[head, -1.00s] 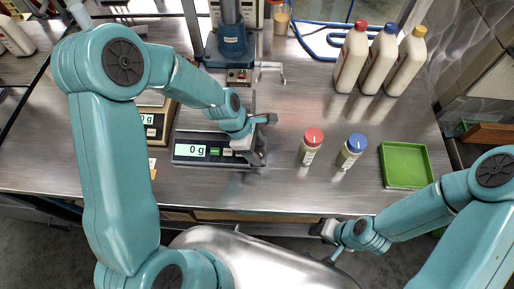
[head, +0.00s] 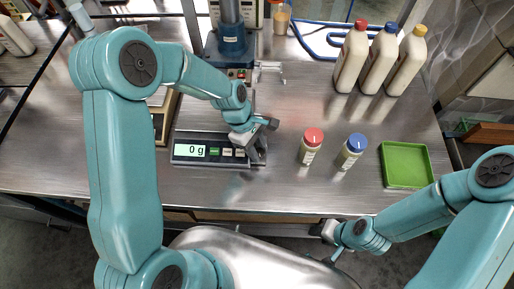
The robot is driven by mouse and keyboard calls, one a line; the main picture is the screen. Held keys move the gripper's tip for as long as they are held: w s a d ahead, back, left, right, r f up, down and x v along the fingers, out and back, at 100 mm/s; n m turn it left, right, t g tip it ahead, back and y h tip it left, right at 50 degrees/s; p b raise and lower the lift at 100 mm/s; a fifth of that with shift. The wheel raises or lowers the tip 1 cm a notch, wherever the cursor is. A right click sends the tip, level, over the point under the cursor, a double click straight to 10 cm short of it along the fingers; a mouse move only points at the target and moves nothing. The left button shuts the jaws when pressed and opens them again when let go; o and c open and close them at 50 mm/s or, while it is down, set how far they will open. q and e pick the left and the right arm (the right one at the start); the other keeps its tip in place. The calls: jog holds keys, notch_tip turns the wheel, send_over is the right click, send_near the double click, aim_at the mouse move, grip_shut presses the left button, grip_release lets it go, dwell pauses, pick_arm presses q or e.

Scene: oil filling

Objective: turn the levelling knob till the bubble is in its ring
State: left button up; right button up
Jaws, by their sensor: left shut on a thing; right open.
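The dark scale (head: 186,160) stands on the steel bench, its lit display reading 0 g. My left gripper (head: 258,154) is at the scale's front right corner, pointing down. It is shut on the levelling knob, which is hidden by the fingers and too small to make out. The bubble and its ring cannot be seen; my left forearm covers much of the scale's top. My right gripper (head: 328,242) is open and empty, in front of the bench's front edge.
A red-capped jar (head: 311,147) and a blue-capped jar (head: 351,150) stand right of the scale. A green tray (head: 405,184) lies further right. Several large bottles (head: 378,60) stand behind.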

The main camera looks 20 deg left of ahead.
pick_arm(q)
jog(key=o, duration=1)
jog(key=shift+o, duration=0.2)
jog(key=shift+s, duration=0.1)
